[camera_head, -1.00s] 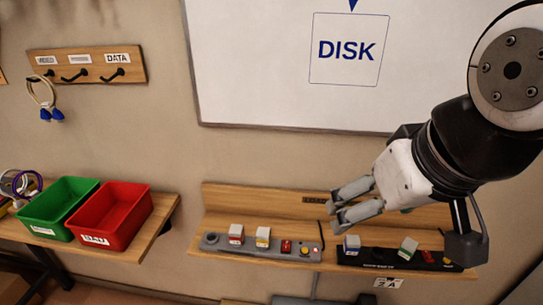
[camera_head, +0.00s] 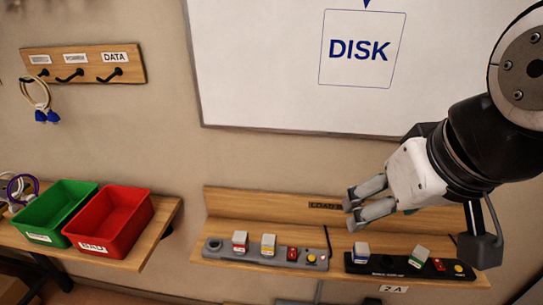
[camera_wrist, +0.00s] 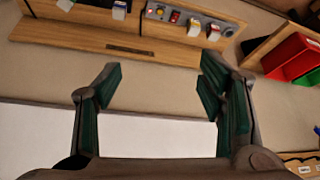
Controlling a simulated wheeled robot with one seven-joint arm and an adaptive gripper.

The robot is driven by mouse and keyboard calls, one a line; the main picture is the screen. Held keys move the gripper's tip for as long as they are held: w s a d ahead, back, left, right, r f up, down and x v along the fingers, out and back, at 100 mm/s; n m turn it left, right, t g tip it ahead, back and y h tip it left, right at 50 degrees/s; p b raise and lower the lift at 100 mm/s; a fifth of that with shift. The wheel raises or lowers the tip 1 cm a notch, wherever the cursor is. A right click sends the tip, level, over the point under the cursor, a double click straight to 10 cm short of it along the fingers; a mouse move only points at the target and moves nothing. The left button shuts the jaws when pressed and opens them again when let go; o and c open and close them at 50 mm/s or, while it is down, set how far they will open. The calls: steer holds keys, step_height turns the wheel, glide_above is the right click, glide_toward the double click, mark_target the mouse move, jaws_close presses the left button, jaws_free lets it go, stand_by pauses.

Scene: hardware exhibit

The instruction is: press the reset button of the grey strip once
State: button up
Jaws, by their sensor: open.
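The grey strip (camera_head: 225,250) lies on a wooden shelf, carrying two plugs, a red rocker switch (camera_head: 292,254) and a round yellow button (camera_head: 312,258) at its right end. Which of these is the reset is not legible. In the wrist view the grey strip (camera_wrist: 230,32) is at the top, with the yellow button (camera_wrist: 160,11) beside the red switch (camera_wrist: 175,17). My gripper (camera_head: 351,207) is open and empty, above and to the right of the yellow button in the head view, touching nothing. It also shows in the wrist view (camera_wrist: 160,74).
A black strip (camera_head: 390,264) with plugs, a red switch and a yellow button lies right of the grey one. Green (camera_head: 62,205) and red (camera_head: 118,220) bins stand on a table at left. A whiteboard (camera_head: 260,60) hangs behind; the wall between is clear.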

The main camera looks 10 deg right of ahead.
jaws_close()
stand_by(1.2)
